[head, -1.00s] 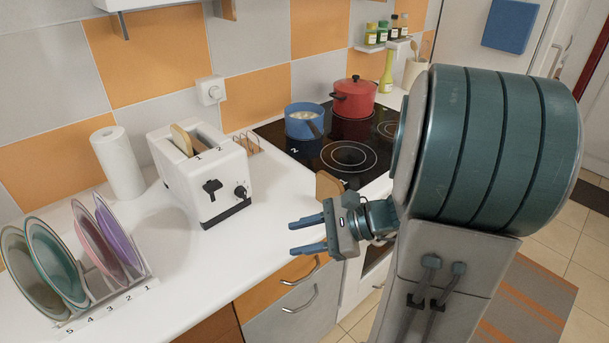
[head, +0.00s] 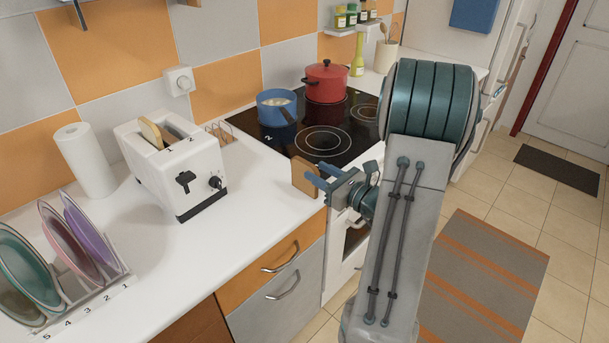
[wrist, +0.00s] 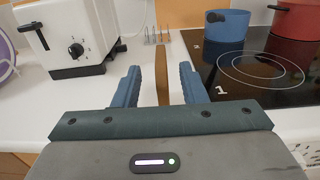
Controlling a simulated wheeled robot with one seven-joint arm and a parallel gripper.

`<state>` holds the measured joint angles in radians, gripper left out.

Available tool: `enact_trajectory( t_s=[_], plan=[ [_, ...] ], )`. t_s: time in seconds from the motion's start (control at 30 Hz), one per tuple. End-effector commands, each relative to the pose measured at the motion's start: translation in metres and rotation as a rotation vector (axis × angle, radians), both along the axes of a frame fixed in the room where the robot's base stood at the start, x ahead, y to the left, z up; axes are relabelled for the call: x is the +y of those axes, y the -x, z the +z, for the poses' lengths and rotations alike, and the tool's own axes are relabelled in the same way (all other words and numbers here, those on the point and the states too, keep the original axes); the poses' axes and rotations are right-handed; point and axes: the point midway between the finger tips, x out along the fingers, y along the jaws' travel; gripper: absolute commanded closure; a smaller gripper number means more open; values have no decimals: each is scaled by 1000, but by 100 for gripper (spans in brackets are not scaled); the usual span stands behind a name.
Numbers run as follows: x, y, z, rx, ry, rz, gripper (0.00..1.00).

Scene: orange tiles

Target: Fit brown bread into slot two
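The brown bread (head: 305,178) stands upright on the counter beside the stove. In the wrist view the slice (wrist: 162,78) appears edge-on between my blue fingers, with a gap on each side. My gripper (head: 315,177) is open at the slice; the wrist view also shows the open gripper (wrist: 162,85). How far the fingers reach along the slice is unclear. The white toaster (head: 180,175) stands to the left, its slots marked 1 and 2. A pale bread slice (head: 150,133) sticks out of the left slot; the right slot, slot two (head: 172,131), looks empty.
A wire rack (head: 219,133) stands behind the toaster's right side. Blue (head: 276,108) and red (head: 326,82) pots sit on the black stove (head: 290,140). A plate rack (head: 105,295) and paper roll (head: 86,160) are at left. The counter before the toaster is clear.

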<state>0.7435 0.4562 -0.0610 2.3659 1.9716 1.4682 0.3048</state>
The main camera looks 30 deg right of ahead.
Motion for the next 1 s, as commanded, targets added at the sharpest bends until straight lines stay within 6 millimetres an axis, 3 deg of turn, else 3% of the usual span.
enact_trajectory(
  t_s=[0.17, 0.47, 0.77, 0.9, 1.0],
  plan=[
    [4, -11, 2, 0, -1, 1, 62],
    [18, -50, 4, 1, -1, 2, 62],
    [20, -54, 3, 0, -1, 1, 62],
    [19, -54, 3, 0, 0, 1, 100],
    [19, -54, 3, 0, 0, 1, 100]
  ],
)
